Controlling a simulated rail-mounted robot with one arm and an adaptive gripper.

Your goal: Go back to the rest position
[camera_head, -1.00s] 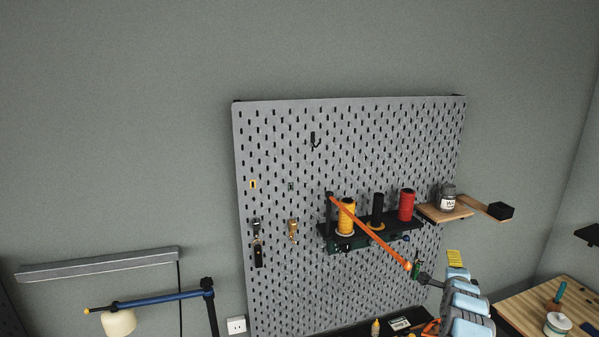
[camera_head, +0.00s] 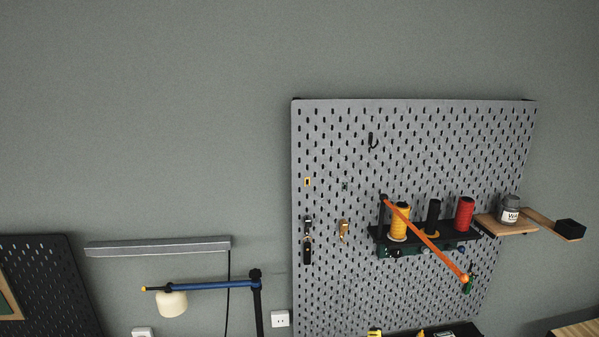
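My gripper is not in view, and no part of my arm shows clearly. The view faces a grey wall with a grey pegboard (camera_head: 330,130) on the right. Whether my arm is at its rest position cannot be told from this view.
The pegboard holds a rack with a yellow spool (camera_head: 398,222), a red spool (camera_head: 464,214) and an orange bar (camera_head: 425,240). A jar (camera_head: 510,210) stands on a small wooden shelf (camera_head: 497,229). A blue-armed lamp (camera_head: 210,286) is at lower left. The upper-left wall is bare.

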